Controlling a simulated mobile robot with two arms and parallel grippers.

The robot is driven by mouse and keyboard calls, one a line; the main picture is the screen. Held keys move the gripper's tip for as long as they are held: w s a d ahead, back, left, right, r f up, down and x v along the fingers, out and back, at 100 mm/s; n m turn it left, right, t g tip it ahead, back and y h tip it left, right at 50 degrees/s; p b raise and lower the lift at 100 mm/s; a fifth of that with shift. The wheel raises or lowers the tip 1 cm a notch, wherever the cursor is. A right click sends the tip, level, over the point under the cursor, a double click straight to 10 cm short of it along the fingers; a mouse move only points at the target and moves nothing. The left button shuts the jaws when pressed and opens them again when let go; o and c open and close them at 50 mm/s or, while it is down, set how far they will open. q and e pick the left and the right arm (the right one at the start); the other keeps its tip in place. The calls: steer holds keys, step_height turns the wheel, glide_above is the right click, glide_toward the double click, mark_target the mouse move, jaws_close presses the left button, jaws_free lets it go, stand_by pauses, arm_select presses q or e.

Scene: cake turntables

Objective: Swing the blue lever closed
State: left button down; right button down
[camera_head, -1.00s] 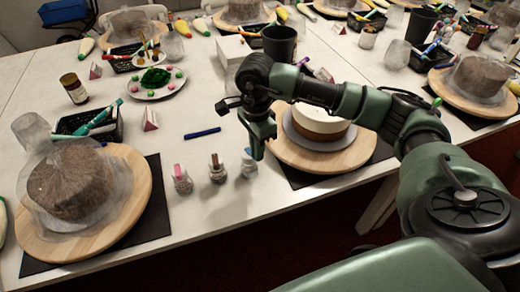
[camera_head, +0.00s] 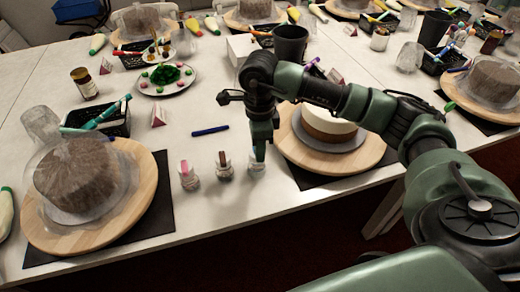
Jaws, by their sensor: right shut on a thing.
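Three small glass jars stand in a row near the table's front edge. The right-hand jar (camera_head: 257,169) is the one with the blue lever at its top. My right gripper (camera_head: 260,152) points down at the top of this jar and is shut on the blue lever. The fingers hide most of the lever, so its angle cannot be told. The middle jar (camera_head: 223,172) has a brown top part, and the left jar (camera_head: 189,181) a pink one. My left gripper is not in view.
A wooden turntable (camera_head: 365,160) with a white and brown cake (camera_head: 328,122) stands close right of my gripper. Another turntable (camera_head: 142,205) with a wrapped cake is at left. A blue pen (camera_head: 210,131) lies behind the jars. A black cup (camera_head: 290,42) stands behind my arm.

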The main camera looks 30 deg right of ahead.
steer(key=c, duration=1.5)
jaws_free()
steer(key=shift+r, duration=0.15)
step_height(320, 180, up, 8)
steer(key=shift+f+b, duration=0.2)
steer(key=shift+b, duration=0.15)
